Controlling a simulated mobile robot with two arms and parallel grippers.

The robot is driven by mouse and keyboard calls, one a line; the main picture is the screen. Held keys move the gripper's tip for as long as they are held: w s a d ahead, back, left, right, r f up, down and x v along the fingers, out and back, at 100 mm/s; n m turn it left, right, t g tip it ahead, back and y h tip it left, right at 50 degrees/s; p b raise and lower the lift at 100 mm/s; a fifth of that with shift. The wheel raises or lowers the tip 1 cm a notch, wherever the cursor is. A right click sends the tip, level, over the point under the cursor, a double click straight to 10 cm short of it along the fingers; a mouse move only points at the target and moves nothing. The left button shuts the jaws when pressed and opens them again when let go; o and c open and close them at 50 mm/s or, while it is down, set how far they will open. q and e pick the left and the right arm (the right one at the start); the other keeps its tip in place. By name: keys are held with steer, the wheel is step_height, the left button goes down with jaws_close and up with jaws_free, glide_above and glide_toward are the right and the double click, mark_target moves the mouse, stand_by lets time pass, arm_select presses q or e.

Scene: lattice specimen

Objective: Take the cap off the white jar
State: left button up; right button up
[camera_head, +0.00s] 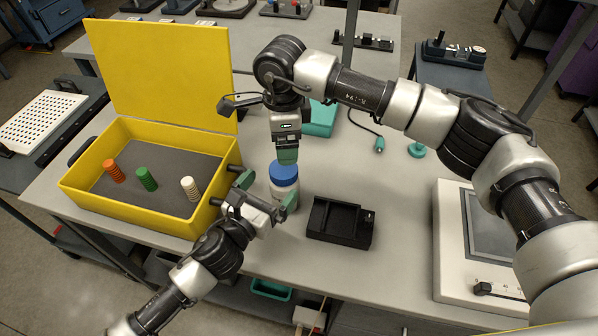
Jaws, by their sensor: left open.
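The white jar (287,190) stands upright near the front edge of the grey table, right of the yellow box. Its blue cap (284,172) is on top. My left gripper (265,187) is open at the jar's left and front. One of its teal-tipped fingers overlaps the jar's lower part in the picture; I cannot tell whether it touches. My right gripper (287,154) points down just above and behind the cap. Its fingers appear as one teal block, so their opening is hidden.
The open yellow box (150,217) holds orange, green and white ribbed pieces. A black tray (340,222) lies right of the jar. A white device (449,240) with a grey panel stands at the right. Teal items lie behind. Some table is bare between tray and device.

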mark_target(278, 202)
arm_select(q)
steer(key=shift+s+a+f, duration=0.15)
steer(key=shift+s+f, duration=0.05)
steer(key=shift+f, duration=0.05)
arm_select(e)
steer(key=shift+s+a+r, duration=0.15)
steer(key=shift+s+a, duration=0.05)
arm_select(q)
steer(key=shift+s+a+f, duration=0.15)
steer(key=shift+s+f, duration=0.1)
steer(key=shift+f, duration=0.35)
steer(key=shift+s+a+f, duration=0.15)
steer(key=shift+s+f, duration=0.1)
steer(key=shift+f, duration=0.3)
arm_select(e)
steer(key=shift+s+a+r, duration=0.15)
steer(key=shift+s+a, duration=0.15)
steer(key=shift+s, duration=0.2)
arm_select(q)
steer(key=f, duration=0.5)
steer(key=shift+w+d+f, duration=0.1)
steer(key=shift+w+d, duration=0.1)
steer(key=shift+d, duration=0.05)
arm_select(e)
steer(key=shift+w+d, duration=0.25)
arm_select(q)
steer(key=x, duration=0.7)
steer(key=shift+w+r, duration=0.25)
arm_select(e)
steer(key=shift+a, duration=0.1)
